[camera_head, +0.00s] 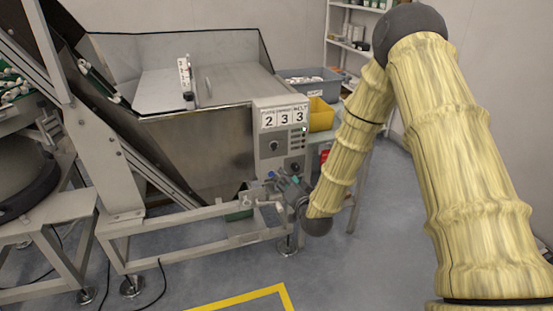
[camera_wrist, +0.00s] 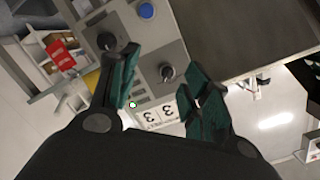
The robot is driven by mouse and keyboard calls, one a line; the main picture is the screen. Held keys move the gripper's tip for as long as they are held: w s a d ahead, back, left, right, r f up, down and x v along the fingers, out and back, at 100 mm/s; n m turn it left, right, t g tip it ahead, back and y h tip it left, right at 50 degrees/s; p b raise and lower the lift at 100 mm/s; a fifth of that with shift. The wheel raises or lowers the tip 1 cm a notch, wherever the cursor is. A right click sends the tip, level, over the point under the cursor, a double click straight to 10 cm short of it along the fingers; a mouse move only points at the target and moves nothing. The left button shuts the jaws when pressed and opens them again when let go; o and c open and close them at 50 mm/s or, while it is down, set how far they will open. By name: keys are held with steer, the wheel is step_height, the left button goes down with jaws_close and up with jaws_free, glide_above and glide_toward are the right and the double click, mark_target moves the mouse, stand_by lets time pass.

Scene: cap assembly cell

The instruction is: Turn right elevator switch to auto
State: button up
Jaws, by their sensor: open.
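The grey control panel (camera_head: 267,165) stands at the machine's right end, below the digits 2 3 3. In the wrist view, which is roughly upside down, one black rotary switch (camera_wrist: 166,72) appears between my open fingertips. It also shows in the head view (camera_head: 273,145). A second black switch (camera_wrist: 106,41) is just beyond the left finger, near a blue button (camera_wrist: 146,10). My gripper (camera_wrist: 158,68) is open and empty, facing the panel; in the head view it (camera_head: 283,184) is low in front of it. Contact and switch labels cannot be read from here.
A yellow bin (camera_head: 321,114) and a grey bin (camera_head: 309,84) stand right behind the panel. A metal hopper (camera_head: 190,150) and frame rails are to the left. The floor in front is clear, with yellow tape (camera_head: 245,297).

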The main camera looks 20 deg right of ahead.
steer(key=t, duration=0.2)
glide_toward(276, 148)
steer(key=shift+m, duration=0.4)
steer(key=w, duration=0.9)
steer(key=shift+a+r, duration=0.15)
steer(key=shift+r, duration=0.05)
steer(key=c, duration=1.1)
